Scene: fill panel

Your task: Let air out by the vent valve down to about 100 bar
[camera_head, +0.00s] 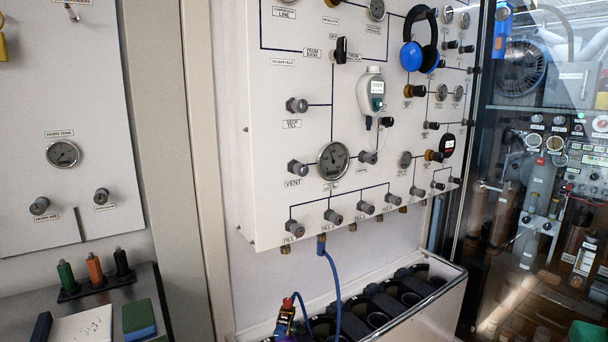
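The vent valve (298,168) is a grey knob on the left part of the white fill panel (270,215), with the label VENT (293,183) just below it. A large round pressure gauge (333,160) is right of the valve; its needle is too small to read in bar. Another grey knob (368,157) is right of the gauge. A blue hose (335,275) hangs from an outlet under the panel's lower row of knobs. My gripper is not in view.
Blue headphones (420,45) and a handheld meter (371,93) hang on the panel's front. A rack of dark cylinders (385,305) stands below. A low bench (95,285) with coloured-handled tools is at left; glass is at right.

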